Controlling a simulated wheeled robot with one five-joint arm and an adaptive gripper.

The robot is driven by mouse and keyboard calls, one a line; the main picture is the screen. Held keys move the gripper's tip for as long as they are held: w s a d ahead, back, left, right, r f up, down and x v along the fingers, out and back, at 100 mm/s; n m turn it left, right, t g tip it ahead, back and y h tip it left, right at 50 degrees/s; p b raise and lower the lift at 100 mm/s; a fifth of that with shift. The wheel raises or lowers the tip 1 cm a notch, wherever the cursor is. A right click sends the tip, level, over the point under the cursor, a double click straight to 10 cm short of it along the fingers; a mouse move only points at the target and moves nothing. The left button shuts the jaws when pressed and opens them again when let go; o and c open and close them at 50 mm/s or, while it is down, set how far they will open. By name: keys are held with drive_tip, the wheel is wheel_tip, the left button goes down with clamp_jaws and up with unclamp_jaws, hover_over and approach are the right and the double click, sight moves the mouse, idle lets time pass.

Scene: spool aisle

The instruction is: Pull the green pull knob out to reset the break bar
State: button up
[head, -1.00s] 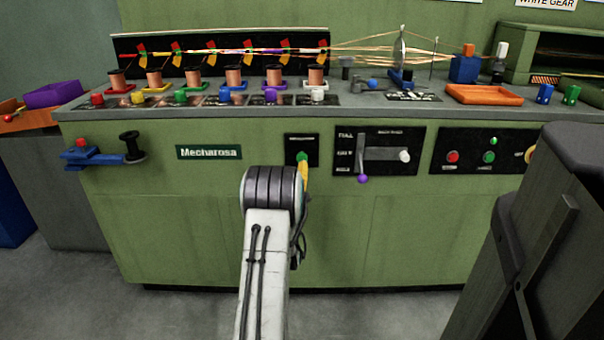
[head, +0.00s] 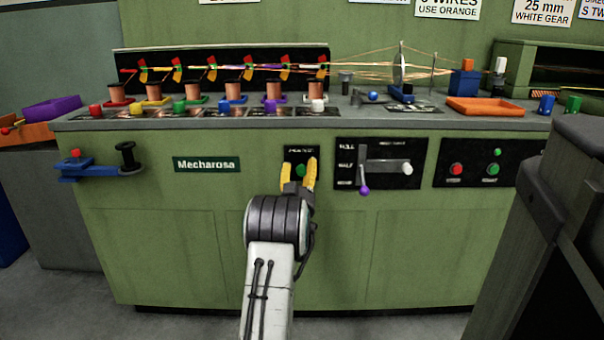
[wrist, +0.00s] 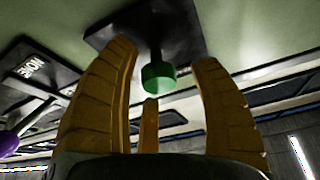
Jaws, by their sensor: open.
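The green pull knob (head: 300,170) sits on a small black plate (head: 289,155) on the front of the green machine. In the wrist view the knob (wrist: 158,77) sticks out from its plate (wrist: 120,30) on a dark stem. My gripper (head: 299,172) is in front of the plate, its yellow fingers to either side of the knob in the head view. In the wrist view my gripper (wrist: 160,85) is open, with the knob seen between the fingers near their tips. I see no finger clearly touching it.
Right of the knob is a black panel (head: 410,150) with a purple-tipped lever (head: 364,189) and a white-ended handle (head: 407,168). Further right are a red button (head: 457,170) and a green button (head: 492,170). A blue bracket (head: 88,170) juts out at left.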

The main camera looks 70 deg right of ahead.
drive_tip(key=shift+d, duration=0.2)
drive_tip(key=shift+c, duration=0.2)
drive_tip(key=shift+w+r, duration=0.1)
drive_tip(key=shift+r, duration=0.05)
clamp_jaws()
